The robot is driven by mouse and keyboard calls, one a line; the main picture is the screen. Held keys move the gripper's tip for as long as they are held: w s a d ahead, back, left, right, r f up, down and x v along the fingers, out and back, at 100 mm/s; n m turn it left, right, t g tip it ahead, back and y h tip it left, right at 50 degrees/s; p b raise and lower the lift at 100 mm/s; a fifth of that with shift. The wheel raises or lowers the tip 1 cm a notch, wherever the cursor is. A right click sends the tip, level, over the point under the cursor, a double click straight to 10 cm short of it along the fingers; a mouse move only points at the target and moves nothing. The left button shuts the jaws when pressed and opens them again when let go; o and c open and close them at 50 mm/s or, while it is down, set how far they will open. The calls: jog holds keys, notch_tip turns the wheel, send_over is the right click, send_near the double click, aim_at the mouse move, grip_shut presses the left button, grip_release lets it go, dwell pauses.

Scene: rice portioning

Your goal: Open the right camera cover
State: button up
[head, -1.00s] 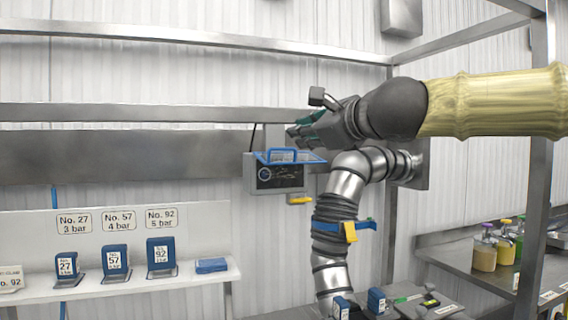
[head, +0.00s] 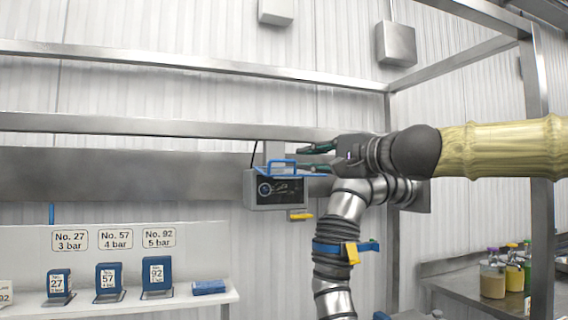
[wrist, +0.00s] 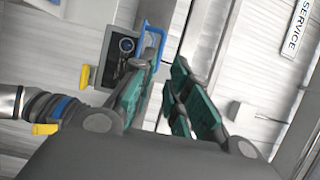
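The camera box (head: 275,193) is a grey box with a dark front and a round lens, mounted below the metal rail; it also shows in the wrist view (wrist: 105,64). A blue cover with a loop handle (head: 287,167) stands out flat at its top edge, and the lens on the front is uncovered. A yellow tab (head: 301,216) hangs below the box. My gripper (head: 314,160) is at the right of the cover, its green-padded fingers pointing left. In the wrist view, my fingers (wrist: 165,72) are apart with nothing between them, beside the blue handle (wrist: 152,42). Contact with the cover cannot be told.
A jointed metal pipe-like arm (head: 346,211) with blue and yellow clamps rises just below my gripper. Metal rails run above and behind. A white shelf (head: 120,306) with several blue numbered holders is at lower left. Bottles (head: 493,277) stand on a counter at right.

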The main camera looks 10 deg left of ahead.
aim_at(285, 160)
jog(key=x, duration=0.9)
jog(key=shift+w+f, duration=0.1)
jog(key=shift+w, duration=0.05)
grip_shut()
